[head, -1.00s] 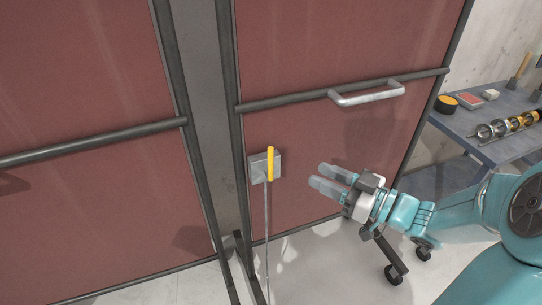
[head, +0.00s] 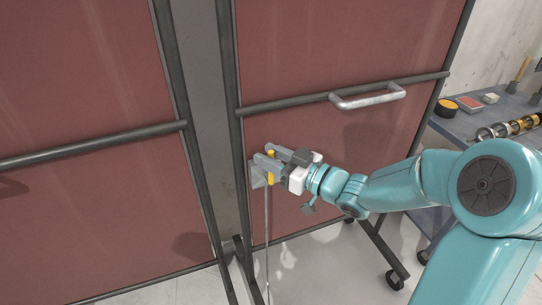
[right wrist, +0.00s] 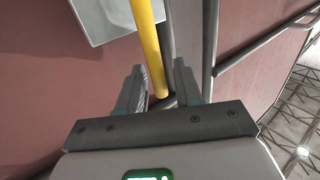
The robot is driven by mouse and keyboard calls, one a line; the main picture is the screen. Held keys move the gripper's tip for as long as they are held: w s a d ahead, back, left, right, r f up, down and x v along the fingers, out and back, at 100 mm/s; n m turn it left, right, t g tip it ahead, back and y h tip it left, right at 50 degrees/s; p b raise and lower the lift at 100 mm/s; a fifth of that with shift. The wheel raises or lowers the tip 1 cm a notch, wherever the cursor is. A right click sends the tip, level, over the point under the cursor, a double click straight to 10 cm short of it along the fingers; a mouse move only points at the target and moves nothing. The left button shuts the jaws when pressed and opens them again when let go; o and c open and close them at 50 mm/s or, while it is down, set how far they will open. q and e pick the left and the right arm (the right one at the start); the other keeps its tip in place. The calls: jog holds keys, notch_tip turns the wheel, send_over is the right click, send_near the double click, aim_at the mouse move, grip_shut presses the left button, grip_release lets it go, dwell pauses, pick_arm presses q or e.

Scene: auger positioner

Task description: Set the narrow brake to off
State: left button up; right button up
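The brake has a yellow lever (head: 271,180) on a small grey plate (head: 257,181), fixed low on the red panel near its left upright. A thin rod (head: 267,225) runs down from it. My right gripper (head: 262,158) is at the lever, and its fingers cover much of the yellow handle in the head view. In the right wrist view the yellow lever (right wrist: 147,45) reaches down between the two parted fingers (right wrist: 160,88), closer to the left finger. A gap shows at the right finger. My left gripper is not in view.
A grey pull handle (head: 368,95) sticks out of the red panel above my right arm. A workbench (head: 470,125) with several small items stands at the right.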

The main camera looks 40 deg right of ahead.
grip_shut()
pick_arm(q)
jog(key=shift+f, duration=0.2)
pick_arm(e)
jog(key=shift+d+f, duration=0.1)
jog(key=shift+d, duration=0.05)
pick_arm(q)
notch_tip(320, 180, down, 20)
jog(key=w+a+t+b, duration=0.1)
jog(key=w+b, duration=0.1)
jog(key=b, duration=1.9)
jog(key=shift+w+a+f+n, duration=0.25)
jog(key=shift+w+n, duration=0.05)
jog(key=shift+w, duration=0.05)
pick_arm(e)
jog(key=s+d+f+m+t+h, duration=0.1)
jog(key=d+f+m+t+h, duration=0.2)
jog(key=m, duration=0.9)
jog(key=s+d+f+m+t+h, duration=0.1)
jog(key=d+f+m+t+h, duration=0.3)
jog(key=m+h, duration=0.5)
jog(key=shift+d+f+m, duration=0.5)
jog(key=shift+f+m, duration=0.3)
jog(key=shift+m, duration=1.2)
